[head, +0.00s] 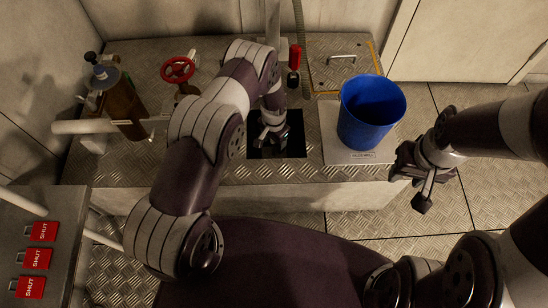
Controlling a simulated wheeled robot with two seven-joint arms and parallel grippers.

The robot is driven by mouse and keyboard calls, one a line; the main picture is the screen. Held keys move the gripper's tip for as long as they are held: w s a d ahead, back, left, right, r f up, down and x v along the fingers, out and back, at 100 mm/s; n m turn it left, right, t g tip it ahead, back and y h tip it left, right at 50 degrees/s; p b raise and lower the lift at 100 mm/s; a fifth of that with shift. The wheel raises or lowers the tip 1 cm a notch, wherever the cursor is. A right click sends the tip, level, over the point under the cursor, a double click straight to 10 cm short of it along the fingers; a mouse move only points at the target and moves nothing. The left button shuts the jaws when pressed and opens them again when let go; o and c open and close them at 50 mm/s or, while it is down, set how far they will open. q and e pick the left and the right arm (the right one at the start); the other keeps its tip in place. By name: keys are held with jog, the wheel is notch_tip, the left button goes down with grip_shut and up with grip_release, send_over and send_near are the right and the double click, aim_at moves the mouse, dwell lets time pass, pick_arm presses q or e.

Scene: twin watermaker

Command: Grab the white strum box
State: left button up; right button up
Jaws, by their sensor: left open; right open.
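I cannot make out a white strum box in the head view. A dark square opening (292,147) is cut in the metal chequer-plate top, and its inside is mostly black. My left gripper (269,139) points down over this opening, and the arm and hand hide part of it. The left gripper is open; I cannot see anything between its fingers. My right gripper (418,187) is open and empty, to the right of the blue bucket and beyond the platform's edge.
A blue bucket (370,112) stands on a pale labelled plate (358,157) right of the opening. A red-handled tool (294,62) is behind it. A red valve wheel (178,69) and brown cylinder (124,106) stand left. Red SHUT tags (36,259) are front left. The right floor is clear.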

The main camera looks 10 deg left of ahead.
pick_arm(q)
jog(key=shift+r, duration=0.1)
grip_shut()
